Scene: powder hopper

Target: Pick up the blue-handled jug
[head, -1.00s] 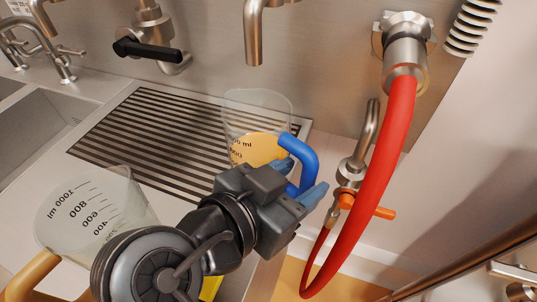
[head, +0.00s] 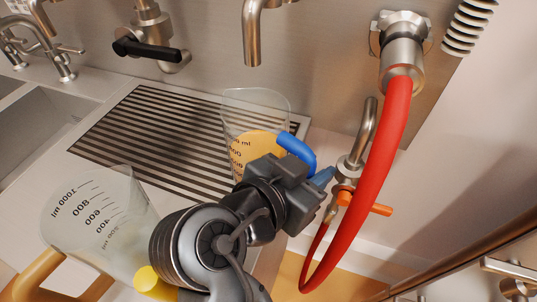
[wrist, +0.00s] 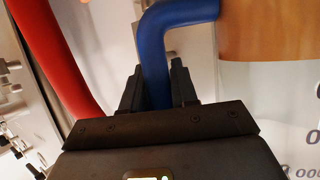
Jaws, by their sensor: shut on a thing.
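The blue-handled jug (head: 252,103) is clear with black volume marks and holds an orange-yellow content. In the head view it is at the front right of the striped drain grating. Its blue handle (head: 299,150) is on the right side. My gripper (head: 322,179) is at the handle, in front of the jug. In the wrist view, my gripper's fingers (wrist: 156,82) stand on both sides of the blue handle (wrist: 155,50), shut on it. My gripper hides the jug's lower part, so I cannot tell whether its base touches the surface.
A second clear jug (head: 92,212) with a tan handle (head: 35,275) stands at the front left. A red hose (head: 388,150) hangs close on the right, beside a small tap with an orange lever (head: 375,207). A spout (head: 252,40) is above the jug. The grating (head: 160,140) is bare.

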